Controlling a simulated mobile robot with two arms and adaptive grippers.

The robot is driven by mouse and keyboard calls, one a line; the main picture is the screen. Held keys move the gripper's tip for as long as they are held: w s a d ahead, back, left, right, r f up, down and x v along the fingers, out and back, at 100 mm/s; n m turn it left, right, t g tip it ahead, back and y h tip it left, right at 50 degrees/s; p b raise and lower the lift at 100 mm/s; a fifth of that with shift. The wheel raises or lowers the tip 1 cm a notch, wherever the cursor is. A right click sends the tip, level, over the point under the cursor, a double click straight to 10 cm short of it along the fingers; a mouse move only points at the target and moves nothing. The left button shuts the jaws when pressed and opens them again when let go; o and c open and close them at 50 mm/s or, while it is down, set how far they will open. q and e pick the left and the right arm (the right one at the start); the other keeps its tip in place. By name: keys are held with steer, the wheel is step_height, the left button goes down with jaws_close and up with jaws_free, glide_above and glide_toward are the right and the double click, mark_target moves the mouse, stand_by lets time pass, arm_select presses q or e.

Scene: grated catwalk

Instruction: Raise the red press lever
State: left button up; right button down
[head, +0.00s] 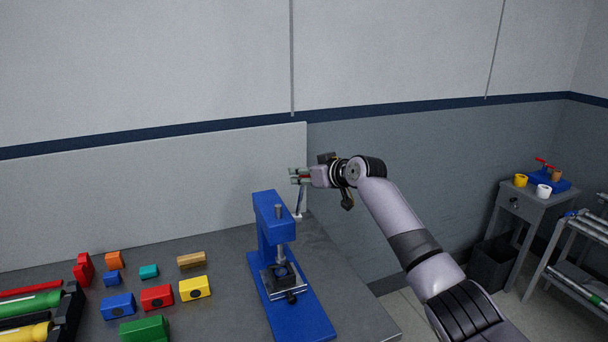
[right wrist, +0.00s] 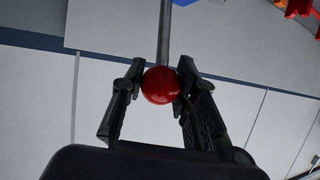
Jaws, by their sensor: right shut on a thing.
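A blue press (head: 270,222) stands on the grey table, its base plate reaching toward the front edge. Its thin grey lever rod (head: 301,202) rises steeply from a pivot at the press's right side. In the right wrist view the rod (right wrist: 164,32) ends in a round red knob (right wrist: 161,86). My right gripper (head: 299,176) is at the top of the rod, its arm coming in from the lower right. Its fingers (right wrist: 159,80) are shut on the knob from both sides. In the head view the fingers mostly hide the knob. My left gripper is not in view.
Several coloured blocks (head: 157,297) lie on the table (head: 225,245) left of the press. Green and yellow cylinders in a black holder (head: 72,305) are at far left. A white panel (head: 150,195) stands behind. A grey side stand (head: 538,205) is at far right.

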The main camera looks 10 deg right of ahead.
steer(key=shift+r, duration=0.2)
steer(key=c, duration=1.6)
jaws_free()
steer(key=shift+c, duration=0.2)
steer(key=o, duration=0.4)
steer(key=shift+f, duration=0.2)
steer(key=v, duration=1.2)
